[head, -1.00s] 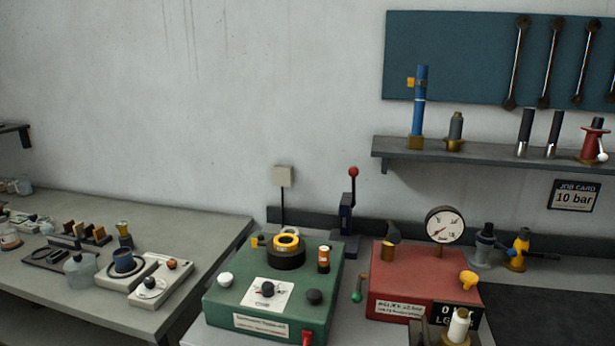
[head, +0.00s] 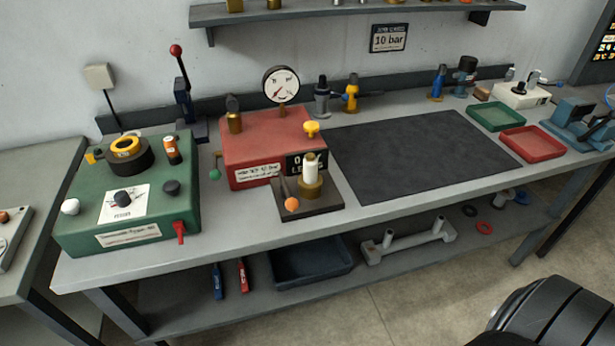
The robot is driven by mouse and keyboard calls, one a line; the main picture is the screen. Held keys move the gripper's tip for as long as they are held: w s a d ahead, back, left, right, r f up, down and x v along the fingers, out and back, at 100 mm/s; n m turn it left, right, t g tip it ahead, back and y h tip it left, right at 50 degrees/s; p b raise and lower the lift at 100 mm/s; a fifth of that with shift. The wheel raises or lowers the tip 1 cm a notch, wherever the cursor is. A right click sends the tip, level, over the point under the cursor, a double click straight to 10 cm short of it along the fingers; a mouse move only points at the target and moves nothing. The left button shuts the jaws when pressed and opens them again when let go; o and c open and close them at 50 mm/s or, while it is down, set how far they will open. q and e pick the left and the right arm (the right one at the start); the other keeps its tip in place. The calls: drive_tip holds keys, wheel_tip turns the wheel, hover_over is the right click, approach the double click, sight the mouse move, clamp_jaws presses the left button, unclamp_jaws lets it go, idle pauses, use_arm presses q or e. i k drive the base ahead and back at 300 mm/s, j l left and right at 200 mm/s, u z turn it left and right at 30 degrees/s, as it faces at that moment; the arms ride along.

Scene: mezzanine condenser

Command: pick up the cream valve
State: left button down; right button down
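A cream valve (head: 310,167), a pale upright cylinder on a brass-coloured base, stands on a dark block (head: 320,206) at the front of the bench, just in front of the red box. A lever with an orange ball (head: 291,204) is beside it on the same block. Neither gripper is in view. A dark rounded part at the lower right looks like part of my own body.
The red box (head: 262,140) with a gauge (head: 281,85) stands behind the cream valve, and a green box (head: 170,215) is at left. The dark mat (head: 420,155) to the right is clear.

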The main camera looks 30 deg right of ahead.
sight(309, 179)
drive_tip(key=i+l+u, duration=0.1)
drive_tip(key=l+u, duration=0.15)
drive_tip(key=l, duration=1.2)
drive_tip(key=l+u, duration=0.3)
drive_tip(key=l, duration=1.1)
drive_tip(key=k, duration=0.05)
